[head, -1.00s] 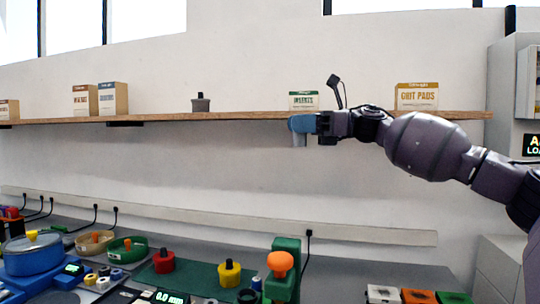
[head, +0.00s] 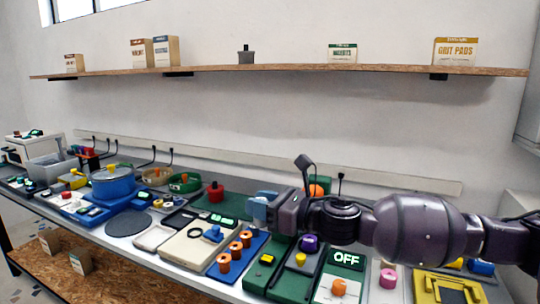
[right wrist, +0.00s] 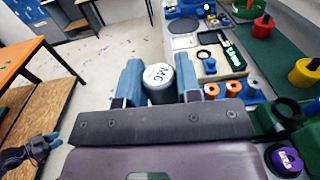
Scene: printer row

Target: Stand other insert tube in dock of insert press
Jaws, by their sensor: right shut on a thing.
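My right gripper (head: 262,208) is over the bench, its blue fingers shut on a grey tube. In the right wrist view the tube (right wrist: 160,84) shows its pale end, lettered "MG", between the two fingers (right wrist: 160,85). A green device with an orange knob (head: 317,186) stands behind my right gripper and is partly hidden by it. It may be the insert press, but I cannot make out its dock. What looks like my left gripper (right wrist: 46,142) shows small at the lower left of the right wrist view; its jaws are unclear.
A blue tray with several orange spools (head: 236,247), a green unit with a purple knob (head: 309,244) and a panel reading "OFF" (head: 346,259) stand near the bench front. A blue pot (head: 113,184) is further left. Boxes, including grit pads (head: 455,52), stand on the shelf (head: 290,68).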

